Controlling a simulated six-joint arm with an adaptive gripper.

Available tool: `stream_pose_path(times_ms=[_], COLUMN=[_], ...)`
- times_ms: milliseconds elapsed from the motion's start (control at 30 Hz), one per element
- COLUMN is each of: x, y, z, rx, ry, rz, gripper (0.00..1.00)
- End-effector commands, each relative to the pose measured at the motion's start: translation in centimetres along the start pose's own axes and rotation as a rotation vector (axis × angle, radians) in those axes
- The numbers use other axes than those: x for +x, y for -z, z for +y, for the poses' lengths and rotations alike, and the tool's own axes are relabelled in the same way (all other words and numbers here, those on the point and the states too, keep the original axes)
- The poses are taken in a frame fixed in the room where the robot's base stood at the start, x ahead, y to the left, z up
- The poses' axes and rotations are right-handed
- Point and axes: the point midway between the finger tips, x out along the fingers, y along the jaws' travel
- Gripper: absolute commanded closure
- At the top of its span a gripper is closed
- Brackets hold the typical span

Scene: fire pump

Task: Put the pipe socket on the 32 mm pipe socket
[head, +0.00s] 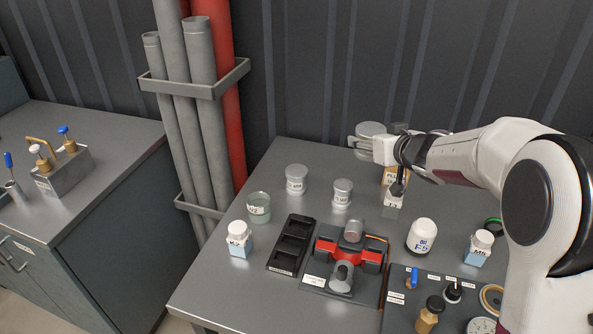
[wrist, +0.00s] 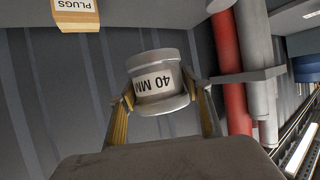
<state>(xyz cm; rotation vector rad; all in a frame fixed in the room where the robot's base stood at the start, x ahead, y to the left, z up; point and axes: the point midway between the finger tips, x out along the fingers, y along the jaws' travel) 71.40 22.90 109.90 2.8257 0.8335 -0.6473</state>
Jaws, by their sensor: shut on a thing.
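My gripper (head: 360,146) is shut on a grey pipe socket (head: 371,130), held in the air above the back of the table. In the wrist view the held pipe socket (wrist: 160,84) sits between both fingers, and its label reads 40 MM upside down. Two other grey sockets stand upright on the table: a larger socket (head: 296,180) to the left, and a smaller socket (head: 342,194) below my gripper in the picture. Their labels are too small to read surely, so I cannot tell which is the 32 mm one. Nothing rests on either.
A black tray (head: 287,263) and a red-and-grey pump (head: 350,250) stand in front of the sockets. A glass beaker (head: 259,208) and white-capped bottle (head: 239,240) are left. A white jar (head: 422,237) is right. Grey pipes (head: 177,110) rise behind the table's left side.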

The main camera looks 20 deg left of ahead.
Motion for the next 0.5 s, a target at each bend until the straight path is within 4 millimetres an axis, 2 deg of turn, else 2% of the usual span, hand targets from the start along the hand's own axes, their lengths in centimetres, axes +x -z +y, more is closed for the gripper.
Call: stream_pose_path(times_ms=[367,500], x=[3.3,4.8], y=[2.4,3.2], z=[-4.9,-7.5], rx=[-0.067,-0.099], ry=[0.137,0.204], rz=[0.002,0.002], gripper=[0.88,0.88])
